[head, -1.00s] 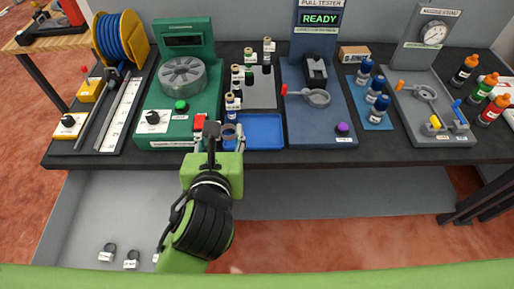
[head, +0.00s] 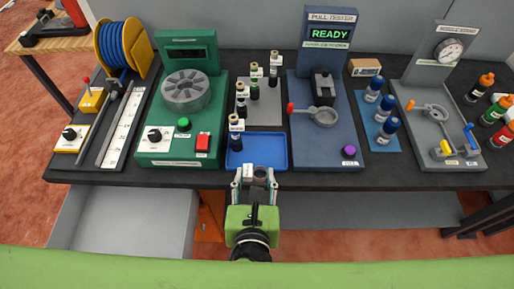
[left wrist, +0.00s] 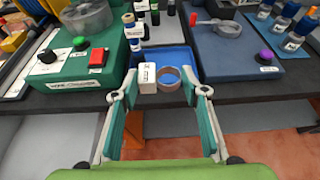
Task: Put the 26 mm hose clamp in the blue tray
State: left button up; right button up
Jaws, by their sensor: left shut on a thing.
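A small hose clamp (head: 260,173), a ring with a white label block, is held between the fingers of my left gripper (head: 256,174), just in front of the table's front edge. In the left wrist view, its ring (left wrist: 168,78) and its white tag (left wrist: 147,76) lie between the two fingertips; the size print is too small to read. My right gripper is out of view.
Left of the tray stands a green machine (head: 170,148) with a red button. Right of it is a blue pull tester (head: 325,155) reading READY. A dark bottle (head: 236,138) stands at the tray's back-left corner. An open grey drawer (head: 120,220) is below left.

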aim_at(257, 162)
pick_arm(q)
jog(key=x, duration=0.3)
jog(key=f+x, duration=0.1)
jog(key=x, duration=0.3)
jog(key=p+x, duration=0.1)
jog(key=x, duration=0.3)
jog(key=shift+s+d+f, duration=0.1)
jog(key=shift+s+f, duration=0.2)
jog(key=shift+s, duration=0.1)
jog(key=shift+w+f, duration=0.95)
jog(key=shift+f, duration=0.2)
jog(key=shift+w+f, duration=0.25)
jog(key=shift+f, duration=0.05)
notch_tip(257, 162, down, 3)
jog(key=shift+r, duration=0.25)
jog(key=shift+f, duration=0.4)
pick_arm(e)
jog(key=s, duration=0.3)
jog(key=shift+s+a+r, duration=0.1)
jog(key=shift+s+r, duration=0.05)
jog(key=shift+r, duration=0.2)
